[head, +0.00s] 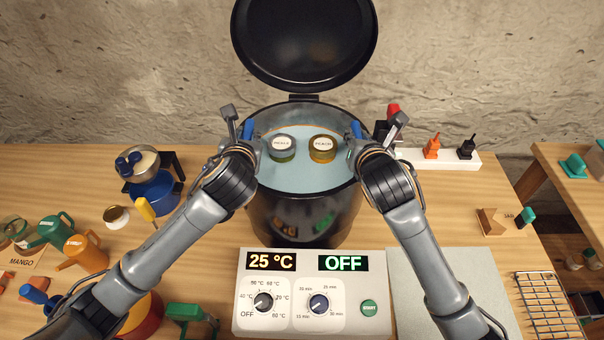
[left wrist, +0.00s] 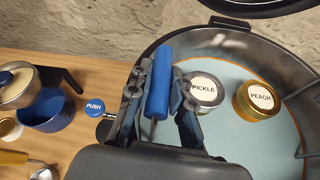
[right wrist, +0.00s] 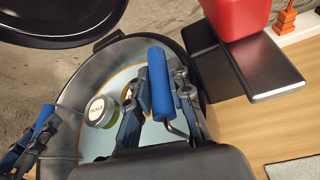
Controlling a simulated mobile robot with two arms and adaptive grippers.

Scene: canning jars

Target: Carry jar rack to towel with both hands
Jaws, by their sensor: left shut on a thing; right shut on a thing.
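The jar rack shows mainly by its blue handles, one in the left wrist view (left wrist: 159,80) and one in the right wrist view (right wrist: 160,85); its base is hidden. A pickle jar (head: 283,149) and a peach jar (head: 322,149) stand upright inside the dark canner pot (head: 298,212), in pale blue water. My left gripper (head: 245,136) is shut on the rack's left handle at the pot's left rim. My right gripper (head: 354,137) is shut on the right handle at the right rim. The grey towel (head: 492,275) lies flat on the table at the front right, apart from the pot.
The pot's round lid (head: 304,45) stands open behind. A control panel (head: 302,292) with "25 °C" and "OFF" displays is in front. A wire cooling rack (head: 550,305) lies right of the towel. Pans (head: 152,190) and mugs crowd the left.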

